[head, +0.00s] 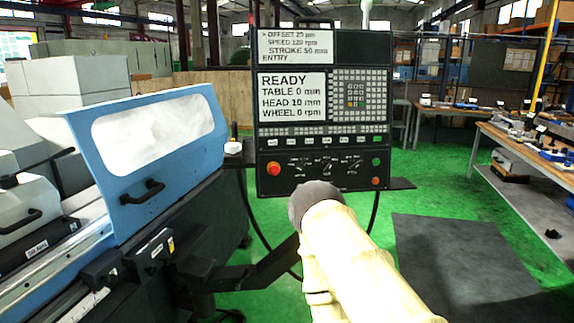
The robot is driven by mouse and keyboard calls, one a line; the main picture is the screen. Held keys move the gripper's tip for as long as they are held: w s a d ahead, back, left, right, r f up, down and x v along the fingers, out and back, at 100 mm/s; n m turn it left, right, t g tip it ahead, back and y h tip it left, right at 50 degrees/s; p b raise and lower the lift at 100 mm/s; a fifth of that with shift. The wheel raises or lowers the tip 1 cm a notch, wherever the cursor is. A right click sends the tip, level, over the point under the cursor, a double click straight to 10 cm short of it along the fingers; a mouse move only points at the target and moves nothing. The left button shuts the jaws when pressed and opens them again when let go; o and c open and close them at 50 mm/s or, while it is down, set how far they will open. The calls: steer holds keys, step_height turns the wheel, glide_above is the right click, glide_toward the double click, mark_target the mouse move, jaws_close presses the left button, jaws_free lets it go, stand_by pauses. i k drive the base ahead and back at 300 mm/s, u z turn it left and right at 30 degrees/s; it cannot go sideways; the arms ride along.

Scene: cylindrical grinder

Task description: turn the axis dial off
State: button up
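The control panel (322,110) of the grinder stands upright in the middle of the head view. Its lower strip (319,172) carries several small dark dials (326,166) with labels too small to read. I cannot tell which one is the axis dial or where it points. A red knob (273,168) is at the strip's left, and green and orange buttons are at its right. My pale arm reaches up from the bottom, its rounded grey part just below the strip and overlapping its lower edge. My gripper's fingers do not show.
The upper screen reads OFFSET, SPEED and STROKE; the lower screen (292,97) reads READY. The grinder's blue hood (150,140) with a dark handle stands at left. A bench with parts (530,160) is at right. Green floor and a dark mat (460,265) lie open between.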

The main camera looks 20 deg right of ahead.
mark_target(326, 167)
steer(key=i, duration=0.95)
steer(key=z, duration=0.55)
